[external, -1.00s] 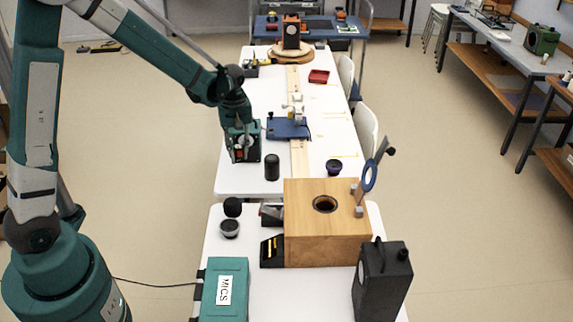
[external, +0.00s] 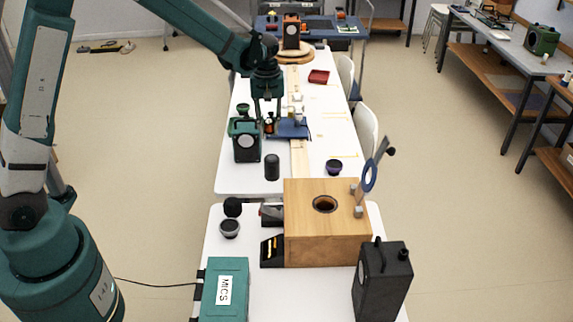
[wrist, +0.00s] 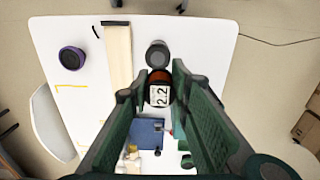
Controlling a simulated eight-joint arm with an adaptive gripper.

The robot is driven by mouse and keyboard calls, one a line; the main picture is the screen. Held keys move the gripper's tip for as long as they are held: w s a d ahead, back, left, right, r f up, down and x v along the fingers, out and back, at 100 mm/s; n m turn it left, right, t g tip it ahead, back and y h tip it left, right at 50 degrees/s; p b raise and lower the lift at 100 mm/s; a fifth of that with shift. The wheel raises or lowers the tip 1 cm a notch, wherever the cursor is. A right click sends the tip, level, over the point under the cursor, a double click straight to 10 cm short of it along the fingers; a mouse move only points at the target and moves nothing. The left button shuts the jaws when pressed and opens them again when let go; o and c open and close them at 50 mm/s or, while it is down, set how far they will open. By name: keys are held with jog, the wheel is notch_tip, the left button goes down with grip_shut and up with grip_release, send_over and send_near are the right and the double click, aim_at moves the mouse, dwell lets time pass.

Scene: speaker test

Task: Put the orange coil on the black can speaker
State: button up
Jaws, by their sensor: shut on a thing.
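The orange coil (wrist: 159,77), with a white "2.2" label, sits between the fingers of my gripper (wrist: 160,98) in the wrist view. In the external view my gripper (external: 268,127) points down with the coil (external: 268,125) small at its fingertips, which are shut on it. The black can speaker (external: 272,168) stands upright on the white table, nearer the camera than my gripper. In the wrist view the can speaker (wrist: 158,52) shows just beyond the coil, its lower part covered by it. The coil is apart from the can in the external view.
A dark green box speaker (external: 246,148) stands left of the can. A blue board (external: 288,130) lies behind the can, and a dark purple cup (external: 334,168) is to its right. A large wooden box (external: 328,240) stands nearer the camera.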

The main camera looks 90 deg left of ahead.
jog(key=shift+w+r, duration=0.2)
jog(key=shift+w, duration=0.1)
send_over(272, 158)
jog(key=shift+f, duration=3.15)
jog(key=shift+a, duration=0.1)
jog(key=shift+s+f, duration=0.1)
jog(key=shift+f, duration=1.75)
jog(key=shift+f+b, duration=0.15)
jog(key=shift+b, duration=0.3)
jog(key=o, duration=0.9)
jog(key=shift+r, duration=0.2)
